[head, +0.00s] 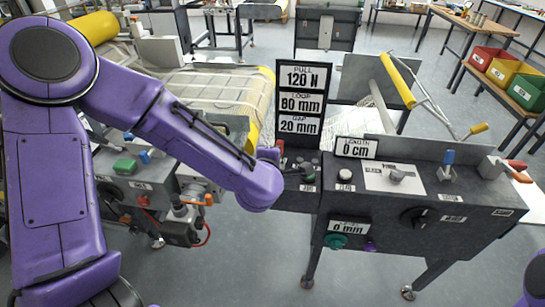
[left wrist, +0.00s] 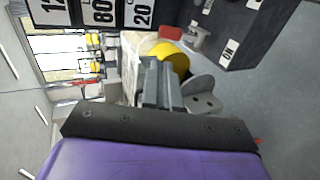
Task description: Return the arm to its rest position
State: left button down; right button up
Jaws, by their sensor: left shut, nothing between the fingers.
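My left arm (head: 190,135) is purple and reaches in from the left across the machine. Its wrist is bent near the middle of the head view. My left gripper (head: 302,172) is mostly hidden behind the wrist there, close to the small button panel below the display sign. In the left wrist view the grey fingers of my left gripper (left wrist: 160,84) are together with nothing between them. I cannot tell from these views whether they touch the panel. A purple part of my right side shows at the bottom right corner; my right gripper is out of view.
A dark control console (head: 400,217) with knobs and levers stands to the right. A mesh-covered roll (head: 215,90) lies behind my arm. Coloured bins (head: 523,92) sit on a bench far right.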

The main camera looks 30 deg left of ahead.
pick_arm(q)
jog(key=s+a+f+m+g+b, duration=0.1)
jog(key=s+f+m, duration=0.3)
jog(key=f, duration=0.3)
jog(key=s+f+m+g+h, duration=0.1)
jog(key=s+f+m+g, duration=0.2)
jog(key=f, duration=0.4)
jog(key=s+a+f+m+b, duration=0.1)
jog(key=s+f+m, duration=0.35)
jog(key=f, duration=0.35)
jog(key=s+a+f+m+g, duration=0.1)
jog(key=s+f+m+g, duration=0.1)
jog(key=s+f, duration=0.4)
jog(key=s+a+f+m+g+b, duration=0.1)
jog(key=s+f, duration=0.5)
jog(key=s, duration=0.7)
jog(key=shift+s+a+f+m+g, duration=0.15)
jog(key=shift+a+f+m+g, duration=0.25)
jog(key=shift+g, duration=0.6)
